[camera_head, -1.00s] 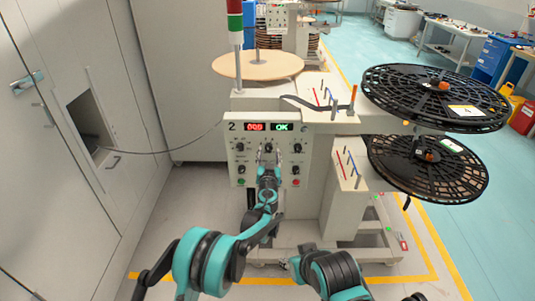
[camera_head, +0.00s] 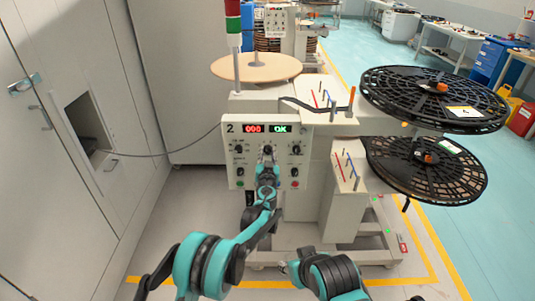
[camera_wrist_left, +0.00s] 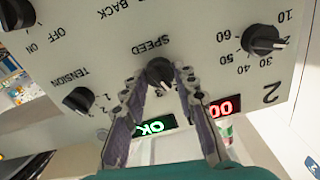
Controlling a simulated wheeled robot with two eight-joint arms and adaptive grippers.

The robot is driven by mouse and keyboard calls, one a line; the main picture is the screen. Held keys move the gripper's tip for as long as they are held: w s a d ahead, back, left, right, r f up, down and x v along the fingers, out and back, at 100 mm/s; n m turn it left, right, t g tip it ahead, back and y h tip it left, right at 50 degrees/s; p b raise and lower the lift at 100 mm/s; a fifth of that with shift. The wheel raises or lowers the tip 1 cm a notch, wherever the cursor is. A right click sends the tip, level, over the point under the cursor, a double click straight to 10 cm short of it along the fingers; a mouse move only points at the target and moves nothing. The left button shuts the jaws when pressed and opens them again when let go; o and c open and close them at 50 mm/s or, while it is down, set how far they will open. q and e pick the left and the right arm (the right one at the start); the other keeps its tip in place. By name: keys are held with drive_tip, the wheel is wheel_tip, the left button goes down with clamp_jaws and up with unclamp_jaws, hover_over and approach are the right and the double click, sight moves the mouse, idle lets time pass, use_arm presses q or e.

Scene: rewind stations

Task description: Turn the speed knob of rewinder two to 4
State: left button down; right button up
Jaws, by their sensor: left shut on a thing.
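Rewinder two (camera_head: 234,160) stands ahead, marked "2" on its front panel. Its red display (camera_head: 253,128) appears to read 000 and its green display (camera_head: 281,128) reads OK. The black SPEED knob (camera_wrist_left: 160,72) sits at the panel's middle and appears upside down in the left wrist view. Its white mark points down and slightly right there; a partly covered digit, seemingly 3, is beside it. My left gripper (camera_head: 267,154) is shut on this knob, with one finger on each side in the left wrist view (camera_wrist_left: 158,76). My right gripper is out of view; only my right arm shows.
The TENSION knob (camera_wrist_left: 78,100) and a numbered knob (camera_wrist_left: 263,39) flank the SPEED knob. Black reels (camera_head: 435,95) stick out at the right. A tan disc (camera_head: 256,66) lies on top. A grey cabinet (camera_head: 45,190) stands at the left.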

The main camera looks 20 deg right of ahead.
use_arm(q)
drive_tip(key=m, duration=0.4)
drive_tip(key=shift+d+m, duration=0.1)
drive_tip(key=shift+m, duration=0.3)
drive_tip(key=m, duration=0.4)
drive_tip(key=shift+m, duration=0.3)
drive_tip(key=m, duration=0.4)
drive_tip(key=shift+f+b, duration=0.1)
drive_tip(key=shift+b, duration=0.2)
drive_tip(key=shift+m, duration=2.1)
drive_tip(key=c, duration=1.2)
unclamp_jaws()
